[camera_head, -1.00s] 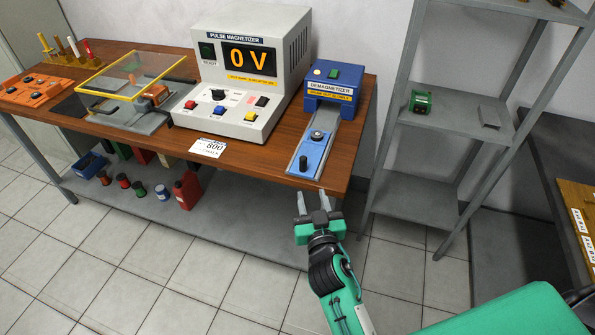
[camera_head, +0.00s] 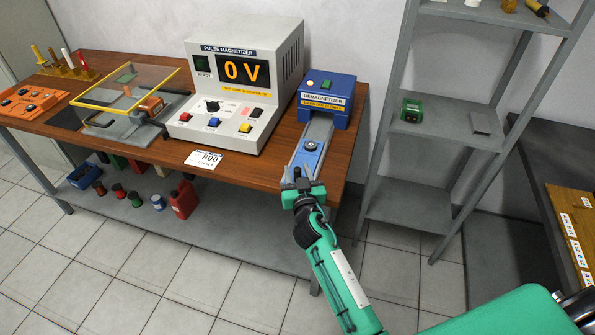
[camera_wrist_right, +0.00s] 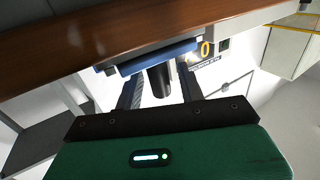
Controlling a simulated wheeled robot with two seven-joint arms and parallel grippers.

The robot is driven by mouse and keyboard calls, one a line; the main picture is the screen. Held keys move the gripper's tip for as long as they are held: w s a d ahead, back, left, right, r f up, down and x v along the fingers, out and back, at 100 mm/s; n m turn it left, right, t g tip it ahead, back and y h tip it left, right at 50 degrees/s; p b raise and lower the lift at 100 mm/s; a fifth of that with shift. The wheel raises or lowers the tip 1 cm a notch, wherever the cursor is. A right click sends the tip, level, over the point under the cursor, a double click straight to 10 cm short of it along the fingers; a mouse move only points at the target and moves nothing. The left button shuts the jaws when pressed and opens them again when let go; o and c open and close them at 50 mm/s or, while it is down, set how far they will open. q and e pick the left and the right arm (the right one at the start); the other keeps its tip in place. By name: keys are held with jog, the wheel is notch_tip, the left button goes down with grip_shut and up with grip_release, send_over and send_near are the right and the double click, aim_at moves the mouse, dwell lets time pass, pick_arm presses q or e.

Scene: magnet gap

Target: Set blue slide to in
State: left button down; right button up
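The blue slide (camera_head: 309,151) lies on a grey rail (camera_head: 320,128) in front of the blue demagnetizer (camera_head: 327,100). It sits at the rail's near end, by the table's front edge, with a round knob on top. My right gripper (camera_head: 303,178) is at its near end and hides part of it. In the right wrist view, the slide's dark upright handle (camera_wrist_right: 158,80) stands between the two fingers of the gripper (camera_wrist_right: 160,92). The fingers are apart, with a small gap visible on each side of the handle. My left gripper is not in view.
The pulse magnetizer (camera_head: 245,80), reading 0 V, stands left of the rail on the wooden table (camera_head: 240,171). A white 800 card (camera_head: 204,159) lies at the front edge. A grey shelf rack (camera_head: 450,135) stands to the right.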

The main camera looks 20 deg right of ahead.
aim_at(302, 163)
jog(key=shift+w, duration=0.1)
grip_shut()
jog(key=w+d, duration=0.2)
jog(key=w, duration=0.1)
jog(key=shift+w+d+b, duration=0.15)
jog(key=shift+w+b, duration=0.1)
jog(key=shift+b, duration=0.05)
jog(key=shift+w, duration=0.1)
jog(key=shift+c, duration=0.2)
grip_release()
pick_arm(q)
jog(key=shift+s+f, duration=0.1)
pick_arm(e)
jog(key=shift+o, duration=0.2)
